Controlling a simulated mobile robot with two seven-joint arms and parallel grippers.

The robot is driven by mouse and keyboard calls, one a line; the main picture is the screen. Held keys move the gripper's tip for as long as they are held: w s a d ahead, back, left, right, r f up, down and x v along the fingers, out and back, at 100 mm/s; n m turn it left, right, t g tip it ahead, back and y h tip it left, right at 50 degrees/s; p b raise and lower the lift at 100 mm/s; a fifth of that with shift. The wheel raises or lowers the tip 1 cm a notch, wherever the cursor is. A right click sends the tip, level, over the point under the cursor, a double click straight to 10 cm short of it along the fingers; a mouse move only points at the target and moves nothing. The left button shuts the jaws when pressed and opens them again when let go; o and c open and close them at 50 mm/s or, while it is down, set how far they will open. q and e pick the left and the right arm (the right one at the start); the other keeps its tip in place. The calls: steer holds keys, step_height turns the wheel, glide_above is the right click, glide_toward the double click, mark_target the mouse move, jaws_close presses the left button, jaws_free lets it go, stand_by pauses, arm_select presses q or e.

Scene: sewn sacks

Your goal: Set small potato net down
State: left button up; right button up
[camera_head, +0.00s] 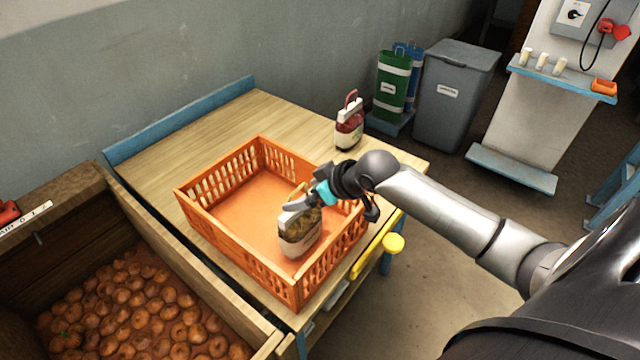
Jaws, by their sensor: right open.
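The small potato net (300,236), brown with a white band at its top and a pale label, stands upright in the orange crate (222,244), near the crate's right side. My right gripper (297,201) is at the top of the net, reaching over the crate's right wall. Its jaws are open around or beside the net's top; I cannot tell which. Whether the net's base rests on the crate floor is hard to tell. My left gripper is not in view.
A red net (348,128) with a red handle stands on the wooden table (190,150) behind the crate. A wooden bin (185,262) of potatoes is at the left. A grey waste bin (455,95) and green sack (392,85) stand beyond. The table's back left is clear.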

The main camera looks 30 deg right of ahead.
steer(key=v, duration=0.6)
steer(key=shift+p, duration=0.4)
